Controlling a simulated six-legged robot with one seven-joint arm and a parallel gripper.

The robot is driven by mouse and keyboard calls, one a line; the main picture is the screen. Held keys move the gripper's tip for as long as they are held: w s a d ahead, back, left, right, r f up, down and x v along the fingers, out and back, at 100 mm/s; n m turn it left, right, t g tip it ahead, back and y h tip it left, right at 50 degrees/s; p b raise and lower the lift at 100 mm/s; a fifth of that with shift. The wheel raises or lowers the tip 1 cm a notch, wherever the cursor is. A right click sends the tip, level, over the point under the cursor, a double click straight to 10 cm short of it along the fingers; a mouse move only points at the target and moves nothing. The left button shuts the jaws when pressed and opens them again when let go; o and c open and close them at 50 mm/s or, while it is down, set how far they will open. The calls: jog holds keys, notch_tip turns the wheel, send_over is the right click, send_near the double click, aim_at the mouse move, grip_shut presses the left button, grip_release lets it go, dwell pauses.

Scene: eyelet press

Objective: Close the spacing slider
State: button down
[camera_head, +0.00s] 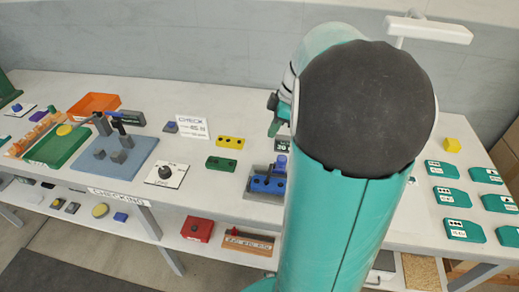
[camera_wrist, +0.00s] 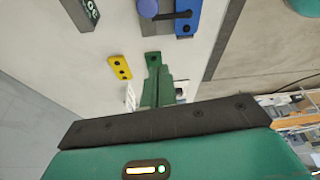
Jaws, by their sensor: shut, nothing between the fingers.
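I cannot make out a part that is clearly the spacing slider. A grey fixture (camera_head: 257,195) carrying a blue block with dark holes (camera_head: 268,183) stands on the bench, left of my arm in the head view. In the wrist view a blue body (camera_wrist: 187,17) with a dark bar and a round blue knob (camera_wrist: 148,8) shows at the top edge, partly cut off. My gripper (camera_wrist: 158,70) is shut and empty, above the bench, apart from the blue body. In the head view its green end (camera_head: 273,117) shows beside my arm, which hides part of the bench.
A yellow block (camera_head: 230,142) and a green block (camera_head: 220,164) with holes lie left of the fixture. A blue plate (camera_head: 113,158) with grey posts, a dial card (camera_head: 166,175) and a CHECK sign (camera_head: 192,127) are farther left. Several teal plates (camera_head: 447,197) lie right.

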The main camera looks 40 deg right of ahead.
send_over(275, 164)
jog(key=w+a, duration=0.3)
jog(key=f, duration=0.8)
jog(key=shift+s+d+f, duration=0.15)
jog(key=shift+s+f, duration=0.1)
jog(key=shift+f, duration=0.65)
jog(key=shift+s+d, duration=0.9)
jog(key=shift+d, duration=0.1)
jog(key=shift+s+d+f, duration=0.1)
jog(key=shift+s+d, duration=0.05)
jog(key=shift+d, duration=0.15)
jog(key=shift+s, duration=0.15)
